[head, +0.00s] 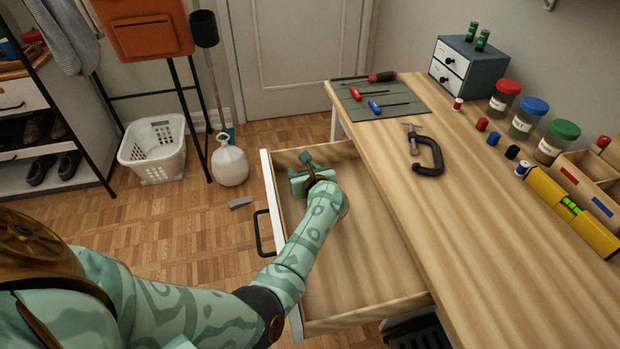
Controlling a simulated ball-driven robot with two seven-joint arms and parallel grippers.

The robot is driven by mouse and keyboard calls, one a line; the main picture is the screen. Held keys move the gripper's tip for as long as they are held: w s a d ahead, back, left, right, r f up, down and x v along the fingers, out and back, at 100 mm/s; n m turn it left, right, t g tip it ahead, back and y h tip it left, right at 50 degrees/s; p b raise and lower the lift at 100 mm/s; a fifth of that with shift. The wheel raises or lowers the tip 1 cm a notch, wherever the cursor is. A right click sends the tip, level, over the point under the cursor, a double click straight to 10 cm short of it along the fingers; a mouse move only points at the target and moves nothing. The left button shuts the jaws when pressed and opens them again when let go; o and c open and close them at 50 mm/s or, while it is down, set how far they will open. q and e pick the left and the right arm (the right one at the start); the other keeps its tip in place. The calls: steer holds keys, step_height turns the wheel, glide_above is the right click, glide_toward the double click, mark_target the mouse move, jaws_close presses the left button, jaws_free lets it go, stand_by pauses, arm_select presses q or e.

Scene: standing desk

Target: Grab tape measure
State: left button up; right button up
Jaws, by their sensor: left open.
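My left arm reaches over the open wooden drawer (370,245) beneath the desk. My left gripper (302,172) is at the drawer's far left corner, close to the front panel, with its jaws open. I cannot make out a tape measure; the gripper and forearm hide part of the drawer floor, and the visible part is bare. My right gripper is out of view.
The desk (480,230) runs along the drawer's right side, holding a clamp (427,158), screwdrivers on a grey mat (385,108), lidded jars (526,118) and a yellow level (570,212). The drawer's front panel (272,200) and black handle (262,232) stand at the left.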

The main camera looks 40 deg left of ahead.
arm_select(q)
steer(key=shift+s+r, duration=0.15)
steer(key=shift+r, duration=0.05)
steer(key=shift+d+r, duration=0.15)
steer(key=shift+d, duration=0.05)
steer(key=shift+c, duration=1)
jaws_close()
